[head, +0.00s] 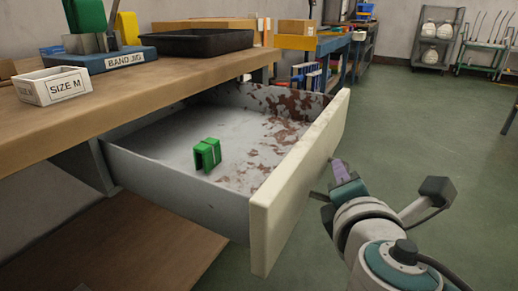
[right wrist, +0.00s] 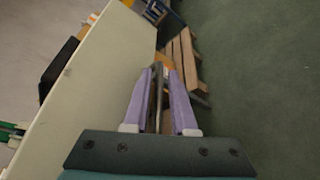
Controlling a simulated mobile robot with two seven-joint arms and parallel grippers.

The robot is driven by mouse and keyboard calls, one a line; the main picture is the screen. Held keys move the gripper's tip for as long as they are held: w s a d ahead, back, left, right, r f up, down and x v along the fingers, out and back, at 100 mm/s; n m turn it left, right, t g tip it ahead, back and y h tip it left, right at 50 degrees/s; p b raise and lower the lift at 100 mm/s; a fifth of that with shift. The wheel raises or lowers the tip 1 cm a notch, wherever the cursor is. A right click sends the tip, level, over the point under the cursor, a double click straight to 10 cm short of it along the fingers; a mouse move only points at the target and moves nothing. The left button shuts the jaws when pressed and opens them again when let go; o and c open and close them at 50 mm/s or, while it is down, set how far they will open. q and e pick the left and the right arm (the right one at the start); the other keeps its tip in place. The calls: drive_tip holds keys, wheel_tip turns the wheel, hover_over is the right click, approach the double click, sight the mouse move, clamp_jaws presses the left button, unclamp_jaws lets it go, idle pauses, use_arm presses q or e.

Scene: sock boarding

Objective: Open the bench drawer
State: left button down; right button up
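The bench drawer (head: 299,184) is pulled far out from under the wooden bench. Its cream front stands well clear of the bench edge, and the worn grey inside is exposed. A green clip-like object (head: 207,155) lies in it. My right gripper (head: 340,172) is at the outer face of the front, near its right part. In the right wrist view its two purple fingers (right wrist: 158,85) stand apart beside the cream front (right wrist: 85,80). A dark strip shows between them; I cannot tell if they grip it. The handle is not clearly visible. My left gripper is not in view.
On the bench (head: 160,80) stand a white SIZE M box (head: 55,88), a blue labelled stand (head: 110,61) and a black tray (head: 190,42). A lower wooden shelf (head: 125,240) lies below the drawer. Green floor (head: 420,140) is open to the right.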

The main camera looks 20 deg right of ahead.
drive_tip(key=shift+a, duration=0.15)
drive_tip(key=shift+s+a+r, duration=0.15)
drive_tip(key=shift+s+a, duration=0.05)
drive_tip(key=shift+s, duration=0.15)
drive_tip(key=p+v, duration=0.2)
drive_tip(key=v, duration=0.7)
drive_tip(key=shift+d, duration=0.15)
